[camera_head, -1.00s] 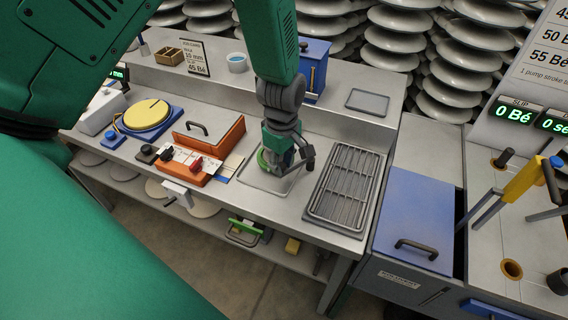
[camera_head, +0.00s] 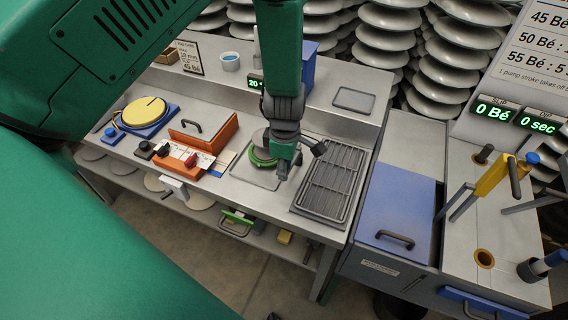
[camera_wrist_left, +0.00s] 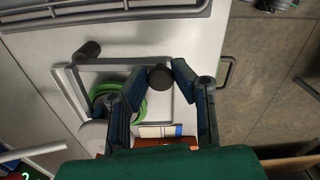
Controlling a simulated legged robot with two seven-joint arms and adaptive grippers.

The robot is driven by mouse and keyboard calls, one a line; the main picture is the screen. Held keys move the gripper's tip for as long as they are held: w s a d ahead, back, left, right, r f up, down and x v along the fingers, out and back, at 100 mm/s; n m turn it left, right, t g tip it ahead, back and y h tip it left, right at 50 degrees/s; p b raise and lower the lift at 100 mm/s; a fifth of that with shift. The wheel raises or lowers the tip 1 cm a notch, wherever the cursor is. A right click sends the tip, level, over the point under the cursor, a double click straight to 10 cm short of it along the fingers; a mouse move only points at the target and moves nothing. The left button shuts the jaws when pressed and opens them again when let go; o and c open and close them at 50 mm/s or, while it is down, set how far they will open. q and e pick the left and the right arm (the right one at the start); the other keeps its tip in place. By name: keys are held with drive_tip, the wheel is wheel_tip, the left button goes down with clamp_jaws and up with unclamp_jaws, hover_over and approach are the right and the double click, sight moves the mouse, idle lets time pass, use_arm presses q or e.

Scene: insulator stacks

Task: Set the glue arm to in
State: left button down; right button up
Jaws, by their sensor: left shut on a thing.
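My left gripper (camera_head: 284,168) reaches down over the shallow grey tray (camera_head: 246,179) in the middle of the bench. In the left wrist view the left gripper (camera_wrist_left: 160,88) has its fingers closed around a dark round knob (camera_wrist_left: 160,77). A green ring (camera_head: 262,157) sits in the tray beside the fingers; in the wrist view it is partly hidden behind a finger. A second dark knob (camera_head: 319,148) on a thin rod points right, towards the rack. I cannot tell for sure which part is the glue arm. My right gripper is not in view.
A slatted rack (camera_head: 333,180) lies right of the tray. An orange fixture (camera_head: 207,136) with a white scale and a yellow turntable (camera_head: 143,111) stand to the left. A blue-lidded cabinet (camera_head: 396,205) is at the right, and a blue box rises behind my arm.

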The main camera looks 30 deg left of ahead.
use_arm(q)
drive_tip(key=shift+w+d+r, duration=0.15)
drive_tip(key=shift+w+d, duration=0.1)
drive_tip(key=shift+d, duration=0.05)
drive_tip(key=shift+a, duration=0.1)
drive_tip(key=c, duration=1.4)
unclamp_jaws()
drive_tip(key=shift+o, duration=0.3)
drive_tip(key=shift+s, duration=0.1)
wheel_tip(320, 180, up, 12)
